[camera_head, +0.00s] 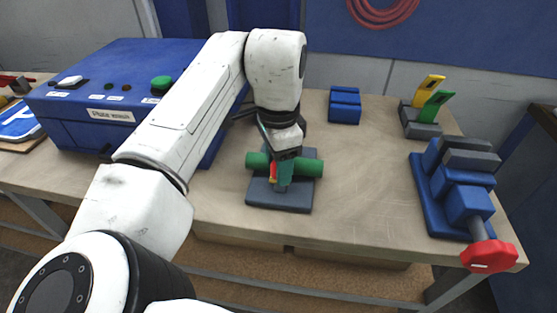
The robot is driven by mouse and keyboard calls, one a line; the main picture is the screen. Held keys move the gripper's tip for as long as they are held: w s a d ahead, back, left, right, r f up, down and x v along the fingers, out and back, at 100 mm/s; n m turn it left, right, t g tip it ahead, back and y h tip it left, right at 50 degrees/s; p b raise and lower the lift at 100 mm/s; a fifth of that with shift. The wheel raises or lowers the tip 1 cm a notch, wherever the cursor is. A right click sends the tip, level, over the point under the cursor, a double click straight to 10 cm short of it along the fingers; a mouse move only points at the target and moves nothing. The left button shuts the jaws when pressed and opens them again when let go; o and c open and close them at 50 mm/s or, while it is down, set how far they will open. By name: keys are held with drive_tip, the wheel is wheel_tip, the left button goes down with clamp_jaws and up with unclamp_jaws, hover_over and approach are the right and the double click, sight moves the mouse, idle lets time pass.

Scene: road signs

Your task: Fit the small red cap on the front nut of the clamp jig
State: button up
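A dark grey plate (261,194) with a horizontal green bar (309,168) stands near the table's front edge; I take it to be the clamp jig. My gripper (283,173) points down over the middle of this jig and covers part of it. A small red piece (273,170), perhaps the red cap, shows at the gripper's left side, with a bit of yellow below it. I cannot tell whether my gripper holds it or it sits on the jig. The front nut is not clearly visible. The fingers are too small and covered to read.
A blue vise (463,196) with a red handle (488,256) stands at the right edge. A blue block (344,105) and a grey holder with yellow and green levers (427,104) stand farther back. A large blue box (95,103) fills the back left. The table between jig and vise is clear.

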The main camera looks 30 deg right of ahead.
drive_tip(key=o, duration=0.3)
wheel_tip(320, 180, up, 11)
idle(0.6)
drive_tip(key=shift+f, duration=0.1)
